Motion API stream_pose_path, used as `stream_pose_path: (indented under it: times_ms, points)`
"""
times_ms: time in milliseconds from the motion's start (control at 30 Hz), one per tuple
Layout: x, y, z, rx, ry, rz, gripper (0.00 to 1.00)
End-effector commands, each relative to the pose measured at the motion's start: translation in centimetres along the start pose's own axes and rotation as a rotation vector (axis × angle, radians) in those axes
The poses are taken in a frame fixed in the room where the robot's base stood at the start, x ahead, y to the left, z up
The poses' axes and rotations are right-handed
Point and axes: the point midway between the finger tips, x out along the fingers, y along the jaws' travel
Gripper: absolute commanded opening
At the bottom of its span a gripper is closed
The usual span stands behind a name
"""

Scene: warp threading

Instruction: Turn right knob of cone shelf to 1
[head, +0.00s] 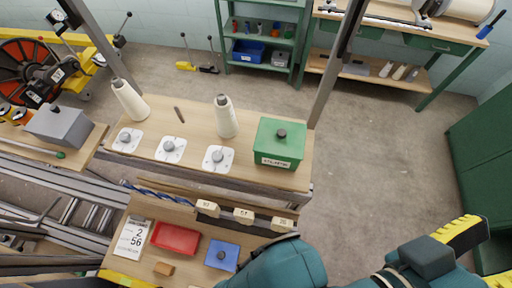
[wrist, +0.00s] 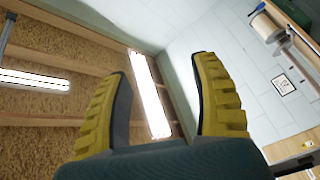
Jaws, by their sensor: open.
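The cone shelf (head: 190,116) is a light wooden board in the head view. Three grey knobs on white plates sit along its front: the left knob (head: 125,137), the middle knob (head: 169,147) and the right knob (head: 217,157). The plate markings are too small to read. My gripper (head: 492,250) is at the lower right of the head view, far to the right of the shelf and apart from it. In the wrist view my gripper (wrist: 163,78) has its two yellow fingers spread with nothing between them, facing the ceiling and wall.
Two white cones (head: 227,117) (head: 131,100) stand on the shelf, and a green box (head: 279,143) sits at its right end. Below are a red tray (head: 176,238), a blue tray (head: 222,255) and numbered wooden blocks (head: 243,215). Open floor (head: 385,150) lies right of the shelf.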

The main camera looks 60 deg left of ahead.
Motion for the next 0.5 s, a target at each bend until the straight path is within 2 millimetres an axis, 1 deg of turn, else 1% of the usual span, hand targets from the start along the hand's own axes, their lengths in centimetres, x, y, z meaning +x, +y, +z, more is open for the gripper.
stream_pose_path:
  times_ms: [33, 67, 100, 167, 200, 267, 300, 367, 400, 467, 500]
  points:
    - [-0.2, -2.7, -0.3, -0.128, -0.026, -0.057, 0.63]
    - [-0.4, -4.3, -0.5, -0.218, -0.038, -0.091, 0.63]
    - [-0.9, -6.7, -0.9, -0.342, -0.046, -0.14, 0.63]
    - [-2.0, -10.0, -1.7, -0.517, -0.041, -0.207, 0.63]
    - [-3.0, -12.2, -2.4, -0.633, -0.027, -0.249, 0.63]
    - [-4.8, -15.5, -3.5, -0.813, 0.009, -0.308, 0.63]
    - [-6.4, -17.8, -4.3, -0.938, 0.046, -0.344, 0.63]
    - [-9.2, -21.0, -5.7, -1.133, 0.119, -0.382, 0.63]
    - [-11.3, -23.1, -6.6, -1.262, 0.178, -0.398, 0.63]
    - [-14.9, -25.9, -7.8, -1.449, 0.278, -0.401, 0.63]
    - [-17.4, -27.4, -8.5, -1.562, 0.349, -0.388, 0.63]
